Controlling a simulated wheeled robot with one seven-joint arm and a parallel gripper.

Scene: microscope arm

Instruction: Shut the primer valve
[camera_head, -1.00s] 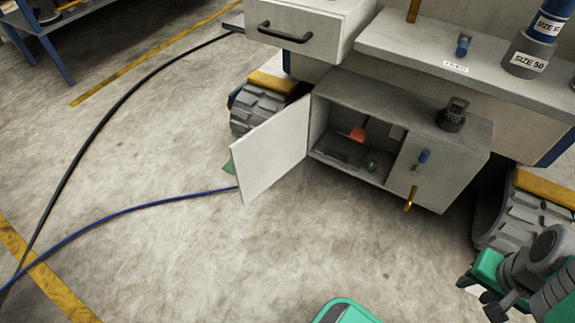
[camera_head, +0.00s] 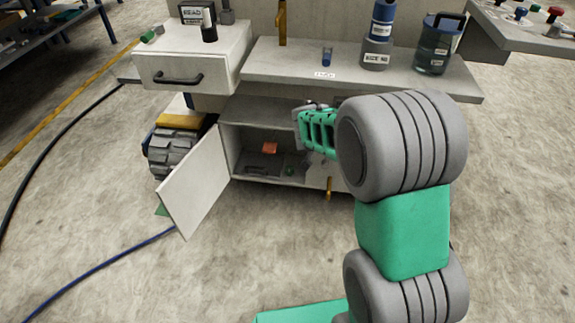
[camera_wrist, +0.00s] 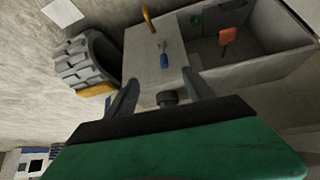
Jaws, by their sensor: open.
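No readable label marks the primer valve. Candidate parts sit at the low cabinet's closed front panel (camera_wrist: 143,75): a small blue handle (camera_wrist: 164,60) and a brass lever (camera_wrist: 148,18) at its edge. The brass lever also shows in the head view (camera_head: 328,187); the blue handle is hidden there behind my arm. A dark round knob (camera_wrist: 168,97) on the cabinet top shows between my fingers in the wrist view. My gripper (camera_wrist: 165,92) is open, its fingers either side of that knob; I cannot tell whether they touch it. In the head view my arm hides the fingertips.
The cabinet's left door (camera_head: 196,190) stands open, with a red flap (camera_head: 270,148) inside. A shelf (camera_head: 270,62) above carries a blue peg (camera_head: 327,56) and a dark canister (camera_head: 436,48). Floor in front is clear.

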